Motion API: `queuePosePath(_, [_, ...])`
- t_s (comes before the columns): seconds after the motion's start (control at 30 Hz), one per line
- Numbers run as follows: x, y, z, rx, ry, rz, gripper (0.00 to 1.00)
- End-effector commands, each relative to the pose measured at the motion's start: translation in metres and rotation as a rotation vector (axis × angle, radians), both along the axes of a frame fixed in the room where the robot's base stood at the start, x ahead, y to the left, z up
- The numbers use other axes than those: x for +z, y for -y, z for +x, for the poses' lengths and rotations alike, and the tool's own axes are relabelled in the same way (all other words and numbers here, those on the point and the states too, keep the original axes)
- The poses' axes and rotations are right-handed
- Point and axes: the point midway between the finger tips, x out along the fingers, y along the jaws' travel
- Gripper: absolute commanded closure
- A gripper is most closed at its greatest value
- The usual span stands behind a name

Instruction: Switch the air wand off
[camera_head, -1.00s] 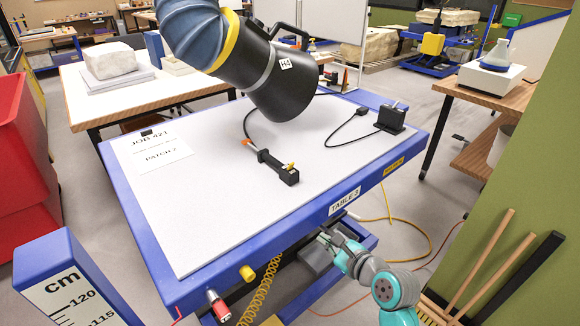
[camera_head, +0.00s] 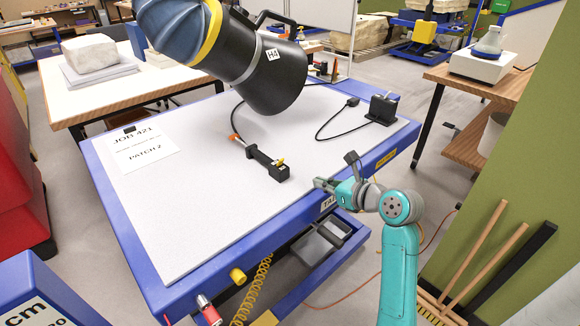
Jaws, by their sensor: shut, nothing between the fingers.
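A black tool that looks like the air wand (camera_head: 262,161) lies on the white top of the blue-framed table. It has an orange part at its far-left end and a small yellow piece on top near its right end. A black cable leads from its orange end. I cannot tell the setting of the yellow piece. My gripper (camera_head: 319,184) is shut and empty at the table's front right edge, to the right of the wand's near end and apart from it, pointing left.
A large black extraction hood (camera_head: 275,75) hangs over the table's far middle. A black stand (camera_head: 382,109) with a cable is at the right corner. A job paper (camera_head: 143,149) lies at left. The white top (camera_head: 195,215) is clear in front of the wand.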

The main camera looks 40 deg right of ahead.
Motion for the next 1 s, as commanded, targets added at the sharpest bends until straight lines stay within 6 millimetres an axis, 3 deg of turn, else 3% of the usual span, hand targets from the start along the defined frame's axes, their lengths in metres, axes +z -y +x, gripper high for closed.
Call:
queuePosePath(0.27, [-0.008,-0.002,0.023,0.003,-0.001,0.000,1.00])
queuePosePath(0.7, [-0.035,-0.004,0.098,0.002,0.000,0.000,1.00])
queuePosePath(1.0, [-0.019,-0.005,0.127,0.001,0.000,-0.002,1.00])
